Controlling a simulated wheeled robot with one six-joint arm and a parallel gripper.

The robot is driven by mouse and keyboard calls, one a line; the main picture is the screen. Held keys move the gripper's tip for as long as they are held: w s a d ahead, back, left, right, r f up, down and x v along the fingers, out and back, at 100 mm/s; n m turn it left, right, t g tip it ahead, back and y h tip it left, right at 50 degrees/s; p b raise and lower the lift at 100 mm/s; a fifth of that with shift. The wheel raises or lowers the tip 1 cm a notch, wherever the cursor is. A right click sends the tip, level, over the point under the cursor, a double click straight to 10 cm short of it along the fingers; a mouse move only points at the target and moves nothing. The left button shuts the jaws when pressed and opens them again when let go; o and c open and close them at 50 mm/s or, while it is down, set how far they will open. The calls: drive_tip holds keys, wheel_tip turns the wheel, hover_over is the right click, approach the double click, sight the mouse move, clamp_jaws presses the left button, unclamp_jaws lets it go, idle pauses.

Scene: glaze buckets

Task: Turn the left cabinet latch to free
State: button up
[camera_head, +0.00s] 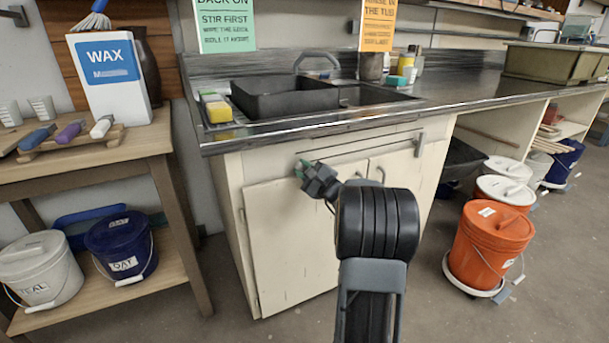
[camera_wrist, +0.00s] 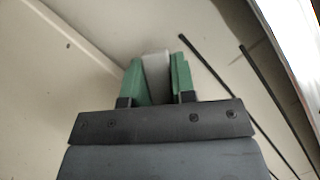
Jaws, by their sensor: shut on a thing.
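The left cabinet latch (camera_wrist: 156,76) is a grey bar between my green fingertips in the wrist view. In the head view it is hidden at my gripper (camera_head: 303,169), at the upper left of the cream cabinet front. My gripper, also in the wrist view (camera_wrist: 157,80), is shut on the latch, with a pad against each side. The latch lies along the fingers in the wrist view; its angle on the cabinet cannot be told. A second latch (camera_head: 419,143), grey and upright, is at the cabinet's upper right.
The counter edge (camera_head: 330,126) overhangs just above my gripper. A wooden shelf table (camera_head: 160,143) with a wax box (camera_head: 108,72) and buckets stands at left. An orange bucket (camera_head: 487,245) and others stand at right. The floor before the cabinet is clear.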

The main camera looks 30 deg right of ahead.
drive_tip(key=shift+a+f+n+b, duration=0.15)
drive_tip(key=shift+n+b, duration=0.35)
drive_tip(key=shift+n, duration=0.3)
drive_tip(key=o, duration=0.9)
drive_tip(key=shift+c, duration=0.2)
drive_tip(key=shift+o, duration=0.3)
